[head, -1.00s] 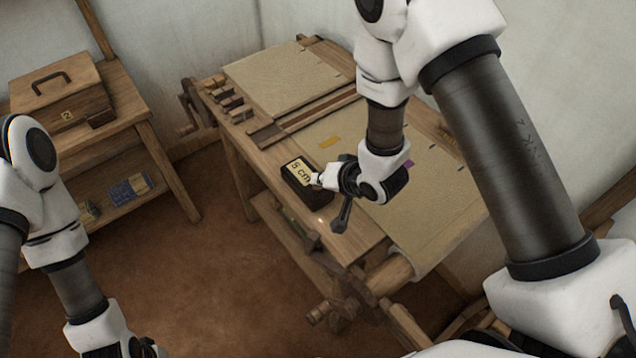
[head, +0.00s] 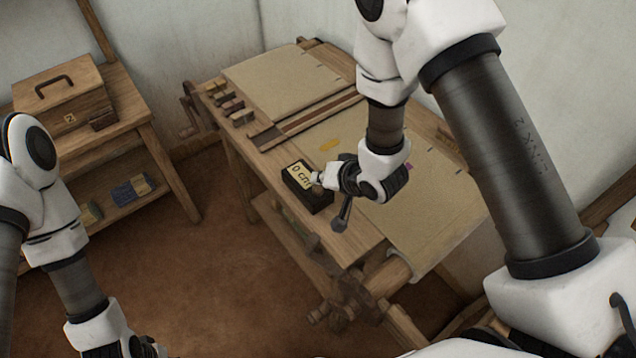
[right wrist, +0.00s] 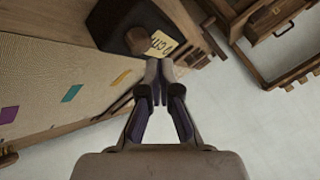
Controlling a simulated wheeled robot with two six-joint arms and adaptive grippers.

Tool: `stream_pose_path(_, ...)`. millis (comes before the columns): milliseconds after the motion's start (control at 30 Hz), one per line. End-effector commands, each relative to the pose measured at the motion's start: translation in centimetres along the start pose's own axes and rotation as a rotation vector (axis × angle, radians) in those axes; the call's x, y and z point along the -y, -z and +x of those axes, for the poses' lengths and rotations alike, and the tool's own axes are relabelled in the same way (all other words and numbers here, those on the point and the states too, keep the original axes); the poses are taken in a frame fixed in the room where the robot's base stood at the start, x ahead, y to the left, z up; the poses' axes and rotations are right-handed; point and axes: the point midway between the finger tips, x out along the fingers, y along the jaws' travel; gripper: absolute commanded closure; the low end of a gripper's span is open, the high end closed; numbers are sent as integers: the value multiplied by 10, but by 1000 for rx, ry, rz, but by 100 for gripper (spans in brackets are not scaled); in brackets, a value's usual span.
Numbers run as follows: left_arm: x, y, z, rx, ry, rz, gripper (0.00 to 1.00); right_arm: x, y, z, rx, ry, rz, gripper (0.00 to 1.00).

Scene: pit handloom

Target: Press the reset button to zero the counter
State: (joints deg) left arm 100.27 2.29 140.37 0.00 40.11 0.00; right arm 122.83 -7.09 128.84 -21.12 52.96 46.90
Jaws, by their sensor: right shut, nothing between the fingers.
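The counter (head: 304,188) is a dark box on the near edge of the loom, with a pale display (head: 300,174) that reads "0 cm". My right gripper (head: 318,180) is shut and empty, its tips at the display side of the counter. In the right wrist view the shut fingertips (right wrist: 158,68) are beside the display (right wrist: 161,45), and a round brown knob (right wrist: 139,40) stands on the dark box (right wrist: 115,22). I cannot tell whether the tips touch the counter. My left arm is at the lower left; its fingertips are out of the frame.
The wooden loom (head: 345,240) carries beige cloth (head: 430,205) with small coloured patches. A side table (head: 125,80) with a lidded wooden box (head: 62,90) stands at the left, with bundles on its lower shelf. Brown floor between them is clear.

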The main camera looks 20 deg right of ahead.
Motion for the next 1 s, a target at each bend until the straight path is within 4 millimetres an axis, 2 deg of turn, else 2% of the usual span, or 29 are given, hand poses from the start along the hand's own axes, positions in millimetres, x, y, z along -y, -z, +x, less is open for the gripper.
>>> stream_pose_path(267,0,0,-2,0,0,0,60,1,1,-1,0,0,0,100)
stream_pose_path(733,0,0,-45,0,0,0,60,25,25,-34,0,0,0,100)
stream_pose_path(1000,0,0,-45,0,0,0,60,25,25,-34,0,0,0,100)
